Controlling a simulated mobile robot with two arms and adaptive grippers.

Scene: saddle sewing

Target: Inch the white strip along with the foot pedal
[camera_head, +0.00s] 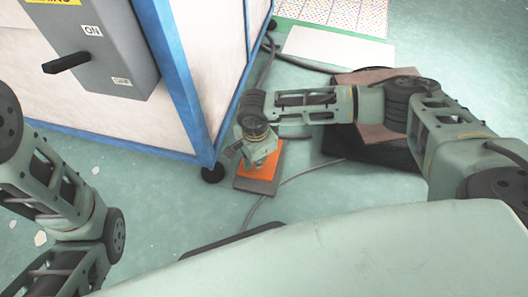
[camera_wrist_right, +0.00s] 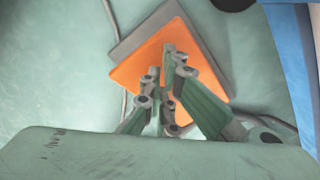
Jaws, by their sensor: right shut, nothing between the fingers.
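The foot pedal (camera_head: 262,166) lies on the floor beside the blue-edged cabinet, with an orange top plate on a grey base. I cannot tell whether the fingertips touch the plate. The white strip cannot be made out with certainty. My left arm shows at the left edge, but its gripper is out of view.
The white cabinet (camera_head: 110,117) with blue edges and a grey switch box (camera_head: 97,50) stands close left of the pedal. A caster (camera_head: 213,173) is next to the pedal. Cables run across the floor. A brown and black object (camera_head: 375,142) lies under my right arm. A white board (camera_head: 338,46) lies behind.

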